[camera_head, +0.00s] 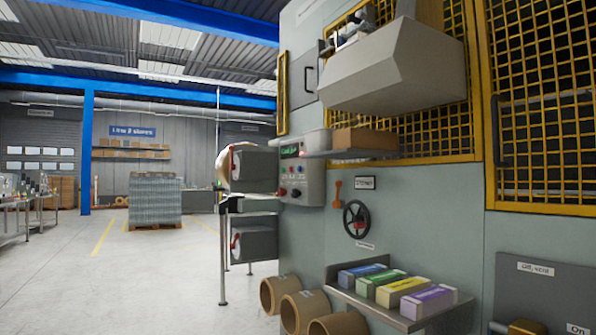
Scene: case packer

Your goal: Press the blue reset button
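A grey control panel (314,182) is fixed to the left end of the machine, near the middle of the view. It has a small lit green display (290,150) and rows of small buttons and knobs below it. One small button in the upper row looks blue (299,170), beside a red one and a green one. The buttons are too small for me to read their labels or tell whether any is pressed. Neither of my grippers is in view.
A grey shelf juts out above the panel, carrying a cardboard box (365,140). To its right are an orange lever (338,192) and a black handwheel (356,220). Coloured cartons lie on a lower shelf (409,323); cardboard tubes (280,294) stick out below. Open floor (130,285) lies left.

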